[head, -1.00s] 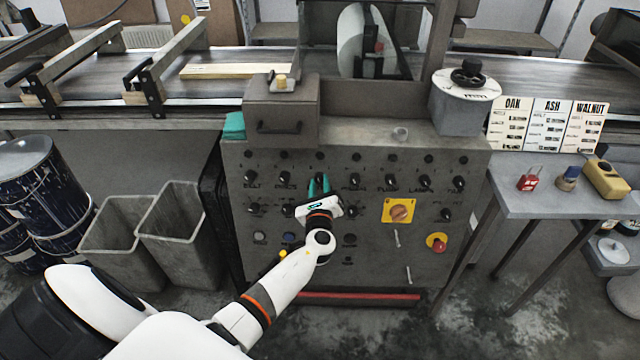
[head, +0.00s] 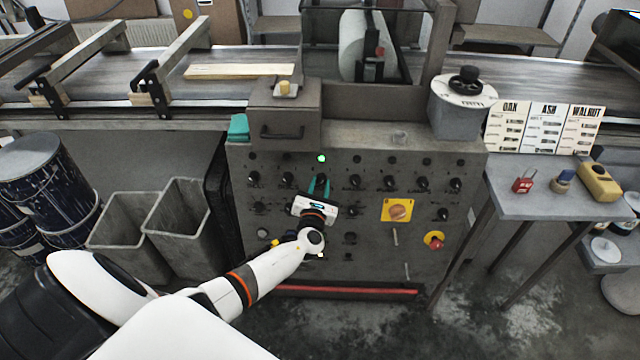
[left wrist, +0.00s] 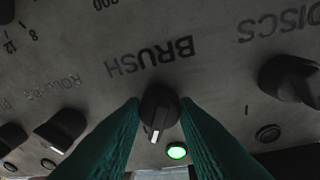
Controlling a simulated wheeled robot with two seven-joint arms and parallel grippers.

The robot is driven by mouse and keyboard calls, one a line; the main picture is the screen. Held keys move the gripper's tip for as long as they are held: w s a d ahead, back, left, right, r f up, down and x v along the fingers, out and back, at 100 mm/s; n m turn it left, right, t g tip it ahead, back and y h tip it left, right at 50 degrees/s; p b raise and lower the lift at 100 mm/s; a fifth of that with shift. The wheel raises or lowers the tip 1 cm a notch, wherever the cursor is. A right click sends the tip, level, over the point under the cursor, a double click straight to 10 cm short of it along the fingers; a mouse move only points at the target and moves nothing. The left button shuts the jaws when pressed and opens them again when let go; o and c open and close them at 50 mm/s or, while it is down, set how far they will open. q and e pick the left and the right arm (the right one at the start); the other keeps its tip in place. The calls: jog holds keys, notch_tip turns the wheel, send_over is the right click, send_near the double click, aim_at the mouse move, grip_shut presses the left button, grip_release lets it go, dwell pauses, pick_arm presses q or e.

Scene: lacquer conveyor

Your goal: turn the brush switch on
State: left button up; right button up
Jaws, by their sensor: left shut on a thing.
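The brush switch (left wrist: 158,112) is a black rotary knob with a white pointer line, under the label BRUSH, which reads upside down in the left wrist view. My left gripper (left wrist: 157,118) has its green fingers on both sides of the knob and is shut on it. In the head view the left gripper (head: 319,188) reaches the upper knob row of the grey control panel (head: 370,235), and its fingers partly hide the knob. A small lamp (left wrist: 177,151) beside the knob glows green; this lamp also shows lit in the head view (head: 321,158). My right gripper is not in view.
Other black knobs flank the brush switch, including the DISCS knob (left wrist: 290,80). A yellow plate with an orange rotary switch (head: 397,210) and a red button on yellow (head: 434,241) sit lower right. Grey bins (head: 180,225) stand left of the panel.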

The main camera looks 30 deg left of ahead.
pick_arm(q)
jog(key=shift+f, duration=0.1)
dwell(0.3)
jog(key=o, duration=1)
jog(key=shift+c, duration=0.2)
jog(key=v, duration=1.2)
